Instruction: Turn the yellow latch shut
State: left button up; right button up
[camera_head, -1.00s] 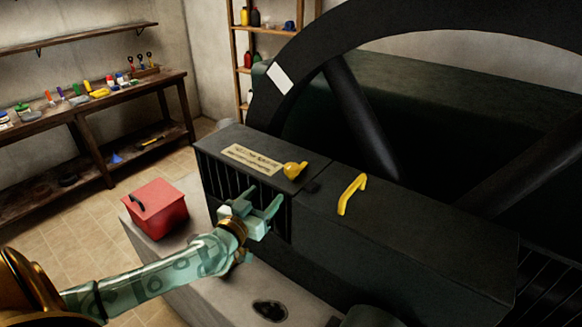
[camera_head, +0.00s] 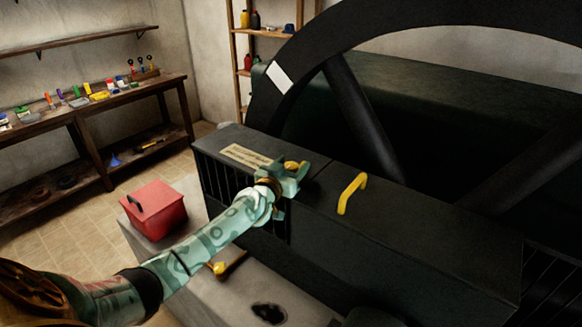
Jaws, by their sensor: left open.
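The yellow latch (camera_head: 292,165) is on top of the dark machine guard (camera_head: 233,139), near its pale label and the seam with the longer cover. Only part of it shows, as my left gripper (camera_head: 292,180) is in front of it. The left gripper is open, with its pale green fingers at the latch. I cannot tell whether they touch it or are on both sides of it. My right gripper is not in view.
A yellow handle (camera_head: 351,193) stands on the longer cover to the right. The large black flywheel (camera_head: 365,120) rises behind. A red box (camera_head: 155,208) and a small yellow-ended tool (camera_head: 221,267) lie on the pale plinth. A workbench (camera_head: 95,110) is far left.

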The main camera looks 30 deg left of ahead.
pick_arm(q)
jog(key=c, duration=1)
jog(key=shift+o, duration=0.2)
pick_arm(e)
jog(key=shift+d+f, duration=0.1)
